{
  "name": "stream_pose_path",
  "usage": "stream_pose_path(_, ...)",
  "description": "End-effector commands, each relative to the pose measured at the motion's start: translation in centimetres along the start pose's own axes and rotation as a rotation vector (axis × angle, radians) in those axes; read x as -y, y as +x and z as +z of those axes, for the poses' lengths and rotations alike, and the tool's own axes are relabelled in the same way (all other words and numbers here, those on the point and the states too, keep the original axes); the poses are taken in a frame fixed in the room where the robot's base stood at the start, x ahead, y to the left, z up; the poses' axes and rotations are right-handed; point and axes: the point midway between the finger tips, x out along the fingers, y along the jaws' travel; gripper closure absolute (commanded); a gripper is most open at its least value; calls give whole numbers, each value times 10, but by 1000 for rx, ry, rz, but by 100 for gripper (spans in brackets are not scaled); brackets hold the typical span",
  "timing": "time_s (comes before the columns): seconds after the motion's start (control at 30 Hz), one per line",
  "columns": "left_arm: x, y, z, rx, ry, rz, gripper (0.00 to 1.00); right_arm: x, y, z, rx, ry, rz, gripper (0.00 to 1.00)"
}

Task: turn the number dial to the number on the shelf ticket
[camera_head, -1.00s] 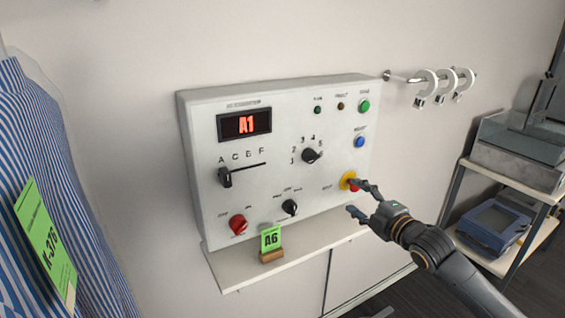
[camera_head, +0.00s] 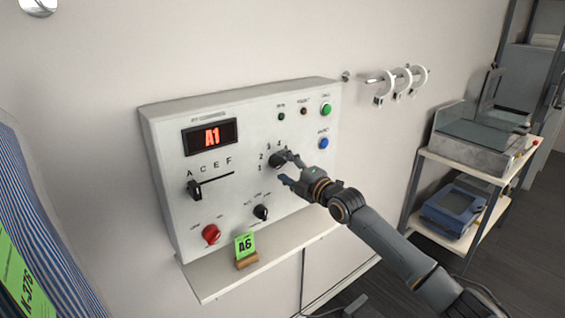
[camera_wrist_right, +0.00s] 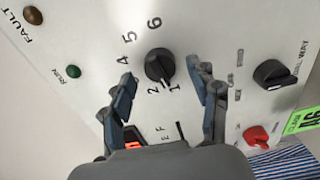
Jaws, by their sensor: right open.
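The number dial (camera_head: 277,161) is a black knob on the white control panel (camera_head: 165,150). In the wrist view the dial (camera_wrist_right: 160,65) sits between my fingers, its pointer seemingly toward the 1; the 6 is on its far side. The display (camera_head: 210,136) reads A1. The green shelf ticket (camera_head: 244,243) reads A6 and stands in a wooden holder on the shelf under the panel. My right gripper (camera_head: 287,169) is open at the dial, fingers on either side; I cannot tell whether they touch it. My left gripper is not in view.
The letter slider (camera_head: 195,189) stands at A. A red knob (camera_head: 211,234) and a black selector (camera_head: 261,213) are below. Green (camera_head: 326,109) and blue (camera_head: 324,143) buttons are at the panel's right. Striped cloth (camera_head: 45,240) hangs at left; a rack (camera_head: 425,158) stands at right.

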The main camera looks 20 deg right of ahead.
Motion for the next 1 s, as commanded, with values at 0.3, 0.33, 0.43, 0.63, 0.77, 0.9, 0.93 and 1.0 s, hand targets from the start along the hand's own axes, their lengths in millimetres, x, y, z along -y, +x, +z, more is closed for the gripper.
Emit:
stream_pose_path(0.3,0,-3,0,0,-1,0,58,0,15,0,1,-2,0,40)
stream_pose_path(0.33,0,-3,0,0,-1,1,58,0,15,0,1,-2,0,40)
stream_pose_path(0.43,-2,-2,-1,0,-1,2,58,0,15,0,1,-2,0,40)
stream_pose_path(0.63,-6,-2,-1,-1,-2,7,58,0,15,0,1,-1,0,66)
stream_pose_path(0.77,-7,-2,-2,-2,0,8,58,0,15,0,1,-1,0,93)
stream_pose_path(0.9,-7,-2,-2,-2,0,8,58,0,15,0,1,0,0,94)
stream_pose_path(0.93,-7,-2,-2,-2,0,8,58,0,15,0,1,2,0,94)
stream_pose_path(1.0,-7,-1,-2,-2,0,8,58,1,15,0,1,11,0,94)
